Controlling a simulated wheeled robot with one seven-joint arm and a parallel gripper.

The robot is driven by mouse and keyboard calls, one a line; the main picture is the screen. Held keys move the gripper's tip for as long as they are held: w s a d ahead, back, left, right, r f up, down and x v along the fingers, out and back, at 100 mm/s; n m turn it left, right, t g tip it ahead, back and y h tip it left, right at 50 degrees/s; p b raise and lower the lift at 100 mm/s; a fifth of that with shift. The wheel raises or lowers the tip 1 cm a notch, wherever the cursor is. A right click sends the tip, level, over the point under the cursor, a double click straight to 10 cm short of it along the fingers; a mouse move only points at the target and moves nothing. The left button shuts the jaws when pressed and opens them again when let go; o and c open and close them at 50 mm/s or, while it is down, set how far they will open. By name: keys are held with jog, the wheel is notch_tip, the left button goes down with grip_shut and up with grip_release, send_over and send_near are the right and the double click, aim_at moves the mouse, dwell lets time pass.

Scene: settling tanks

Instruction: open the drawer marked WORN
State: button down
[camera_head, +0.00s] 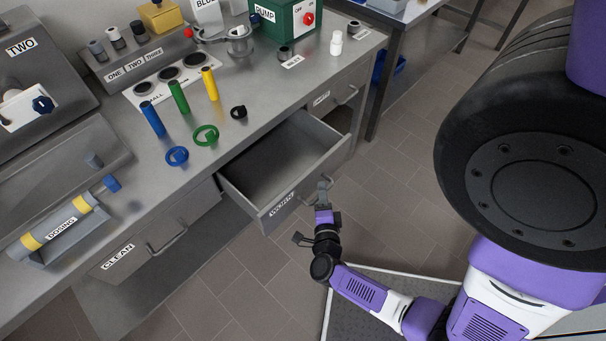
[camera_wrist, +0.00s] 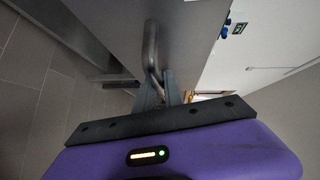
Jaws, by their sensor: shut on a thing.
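The drawer marked WORN (camera_head: 262,207) stands pulled well out from the steel bench, and its inside looks empty. Its label is on the front panel, just left of my gripper (camera_head: 323,192). My gripper is shut on the drawer's bar handle, at the right part of the front. In the wrist view the handle (camera_wrist: 151,50) runs down to the fingers of my gripper (camera_wrist: 162,88). The fingers hide part of the handle.
A shut drawer marked CLEAN (camera_head: 150,245) is at the left, and another shut drawer (camera_head: 338,95) is at the right. The tiled floor (camera_head: 240,290) in front is clear.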

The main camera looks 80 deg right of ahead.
jog(key=s+a, duration=0.3)
jog(key=s, duration=0.2)
jog(key=shift+a, duration=0.15)
jog(key=c, duration=1.5)
grip_release()
jog(key=shift+s, duration=0.1)
jog(key=shift+o, duration=0.2)
jog(key=b+v, duration=0.1)
jog(key=v, duration=0.6)
jog(key=shift+a+b, duration=0.3)
jog(key=shift+a, duration=0.05)
jog(key=shift+s, duration=0.1)
